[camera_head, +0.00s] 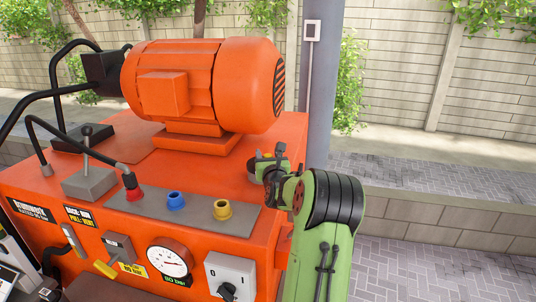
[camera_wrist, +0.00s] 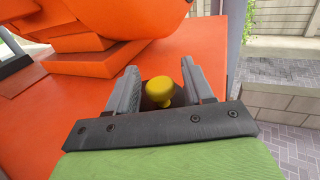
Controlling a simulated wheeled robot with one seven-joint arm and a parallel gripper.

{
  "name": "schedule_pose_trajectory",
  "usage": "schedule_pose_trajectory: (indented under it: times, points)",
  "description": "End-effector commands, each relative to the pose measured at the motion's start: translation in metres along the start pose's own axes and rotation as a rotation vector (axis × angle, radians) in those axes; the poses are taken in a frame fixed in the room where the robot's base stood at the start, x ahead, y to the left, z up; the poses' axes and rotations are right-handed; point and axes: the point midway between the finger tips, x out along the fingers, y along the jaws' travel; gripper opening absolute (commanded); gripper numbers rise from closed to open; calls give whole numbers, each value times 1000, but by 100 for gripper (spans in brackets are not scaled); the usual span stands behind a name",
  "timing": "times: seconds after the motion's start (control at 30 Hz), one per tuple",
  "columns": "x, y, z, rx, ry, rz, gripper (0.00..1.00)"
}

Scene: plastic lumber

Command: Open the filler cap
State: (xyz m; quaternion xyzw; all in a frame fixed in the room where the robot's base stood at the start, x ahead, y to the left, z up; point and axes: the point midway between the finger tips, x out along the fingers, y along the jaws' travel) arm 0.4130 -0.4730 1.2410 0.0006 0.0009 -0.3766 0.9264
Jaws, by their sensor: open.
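A yellow round cap (camera_wrist: 160,91), which looks like the filler cap, stands on a dark base on the orange machine top (camera_wrist: 88,110). In the wrist view it shows between the two grey fingers of my gripper (camera_wrist: 159,69), which are apart. A gap shows between the cap and each finger, and I cannot tell whether the fingers are down at its height. In the head view my gripper (camera_head: 268,168) is over the right part of the machine top. A small bit of yellow (camera_head: 268,155) shows there, and the rest is hidden behind my gripper.
A large orange motor (camera_head: 200,85) stands left of my gripper. A grey panel with a red, a blue (camera_head: 176,201) and a yellow fitting (camera_head: 222,209) lies in front. A gauge (camera_head: 170,261) and a switch box (camera_head: 231,275) are on the front face. A grey post (camera_head: 319,90) rises behind.

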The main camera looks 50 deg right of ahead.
Motion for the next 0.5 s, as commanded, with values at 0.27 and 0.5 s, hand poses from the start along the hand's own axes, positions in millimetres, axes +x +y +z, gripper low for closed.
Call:
schedule_pose_trajectory:
  times: [0.27,0.5]
  points:
    - [0,0,0,0,0,1,41]
    - [0,0,0,0,-1,0,4]
